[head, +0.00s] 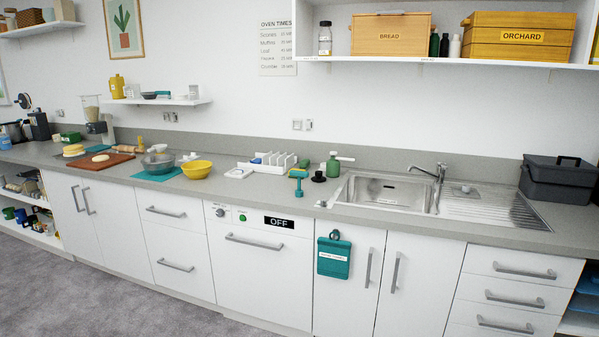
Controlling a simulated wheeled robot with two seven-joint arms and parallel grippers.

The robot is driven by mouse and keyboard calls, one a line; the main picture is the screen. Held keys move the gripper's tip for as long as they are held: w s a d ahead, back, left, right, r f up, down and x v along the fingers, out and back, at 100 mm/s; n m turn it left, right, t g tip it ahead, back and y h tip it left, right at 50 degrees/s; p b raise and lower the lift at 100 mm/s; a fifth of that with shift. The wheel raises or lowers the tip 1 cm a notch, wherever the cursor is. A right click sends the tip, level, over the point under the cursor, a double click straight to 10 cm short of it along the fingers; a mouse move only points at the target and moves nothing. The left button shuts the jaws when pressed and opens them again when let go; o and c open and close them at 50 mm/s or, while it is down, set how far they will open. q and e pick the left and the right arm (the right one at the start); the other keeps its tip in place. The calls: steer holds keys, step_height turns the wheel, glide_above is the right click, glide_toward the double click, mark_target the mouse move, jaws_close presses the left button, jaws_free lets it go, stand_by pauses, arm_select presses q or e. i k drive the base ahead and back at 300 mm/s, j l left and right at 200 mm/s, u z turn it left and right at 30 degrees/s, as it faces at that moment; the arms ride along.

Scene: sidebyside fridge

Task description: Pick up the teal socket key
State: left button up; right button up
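A small teal T-shaped thing (298,181), which looks like the socket key, stands upright on the counter (260,195) near its front edge, left of the sink. Its crossbar is at the top and a yellowish patch shows there. It is too small to make out finer detail. Neither of my grippers is in view.
A black round piece (318,177) and a green bottle (333,167) stand close to its right. A white rack (273,163) is behind left, a yellow bowl (196,169) further left. The sink (384,190) is right. A teal holder (334,256) hangs on the cabinet below.

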mark_target(298, 192)
steer(key=i+j+z, duration=0.15)
steer(key=i+j, duration=0.25)
steer(key=i, duration=0.3)
steer(key=i+j+z, duration=0.1)
steer(key=i+j, duration=0.4)
steer(key=i, duration=0.2)
steer(key=i+j+z, duration=0.15)
steer(key=i+j, duration=0.4)
steer(key=i, duration=0.1)
